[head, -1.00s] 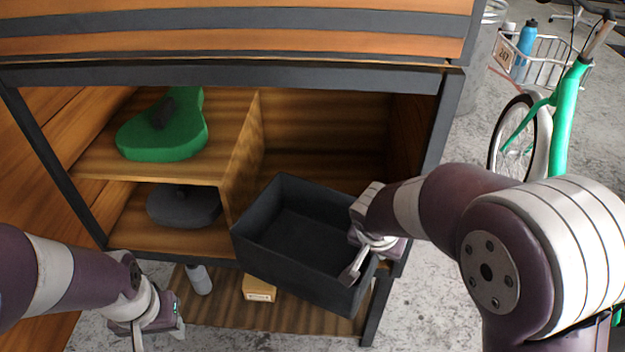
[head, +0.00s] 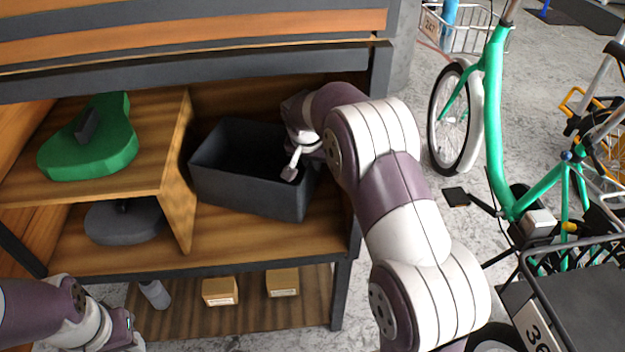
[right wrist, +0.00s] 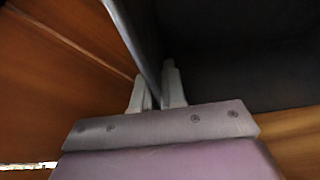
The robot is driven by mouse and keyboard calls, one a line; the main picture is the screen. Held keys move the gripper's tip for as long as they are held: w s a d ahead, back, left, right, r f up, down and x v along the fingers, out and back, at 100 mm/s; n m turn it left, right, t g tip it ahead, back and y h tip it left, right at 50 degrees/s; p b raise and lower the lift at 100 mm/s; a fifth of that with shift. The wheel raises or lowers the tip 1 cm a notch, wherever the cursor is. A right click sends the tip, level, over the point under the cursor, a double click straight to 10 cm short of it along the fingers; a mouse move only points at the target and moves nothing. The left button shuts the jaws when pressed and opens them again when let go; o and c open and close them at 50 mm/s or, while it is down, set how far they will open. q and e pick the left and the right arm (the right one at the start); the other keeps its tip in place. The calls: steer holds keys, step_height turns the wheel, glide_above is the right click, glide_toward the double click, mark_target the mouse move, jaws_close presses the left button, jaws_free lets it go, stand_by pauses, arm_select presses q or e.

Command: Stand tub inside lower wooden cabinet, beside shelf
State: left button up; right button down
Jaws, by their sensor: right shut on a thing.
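The dark grey tub (head: 245,185) is inside the right compartment of the lower wooden cabinet (head: 315,240), upright and slightly turned. Its left side is close to the upright panel of the shelf (head: 178,185). I cannot tell whether its base touches the cabinet floor. My right gripper (head: 291,172) is shut on the tub's right wall; the right wrist view also shows the tub wall (right wrist: 140,45) between the fingers. My left gripper (head: 130,342) is at the lower left, empty-looking and partly cut off by the frame.
A green saddle-like object (head: 95,150) lies on the shelf and a dark grey one (head: 120,222) below it. A bottle (head: 155,293) and two small boxes (head: 220,291) (head: 283,282) stand on the bottom board. A green bike (head: 492,120) stands to the right. Bare cabinet floor shows before the tub.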

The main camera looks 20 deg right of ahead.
mark_target(313, 179)
step_height(313, 179, down, 6)
steer(key=shift+b, duration=1.2)
steer(key=shift+w, duration=0.2)
steer(key=shift+r, duration=0.1)
steer(key=c, duration=1.2)
jaws_free()
steer(key=shift+s+f, duration=0.1)
steer(key=shift+f, duration=0.15)
steer(key=shift+r, duration=0.1)
